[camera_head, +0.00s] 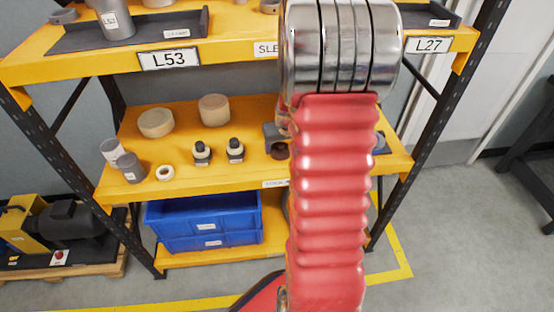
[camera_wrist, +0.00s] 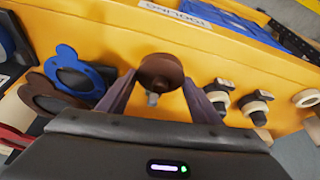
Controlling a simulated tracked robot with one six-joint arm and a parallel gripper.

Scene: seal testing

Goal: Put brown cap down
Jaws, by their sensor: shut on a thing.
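A round brown cap (camera_wrist: 160,72) is between the two fingers of my gripper (camera_wrist: 159,78), which is shut on it, in the wrist view. A small grey part shows just below the cap there. The gripper and cap are over the yellow shelf board (camera_wrist: 221,52); I cannot tell whether the cap touches it. In the head view my red arm hides much of the right half of the shelf. Only a dark part of my gripper (camera_head: 272,136) and a bit of the brown cap (camera_head: 279,151) show left of the arm.
Two black-topped fittings (camera_head: 202,152) (camera_head: 236,150) stand left of my gripper. Beige discs (camera_head: 156,122), grey cylinders (camera_head: 131,167) and a white ring (camera_head: 165,173) are farther left. A blue ring-shaped part (camera_wrist: 76,79) and a dark brown one (camera_wrist: 45,97) are on the wrist view's left.

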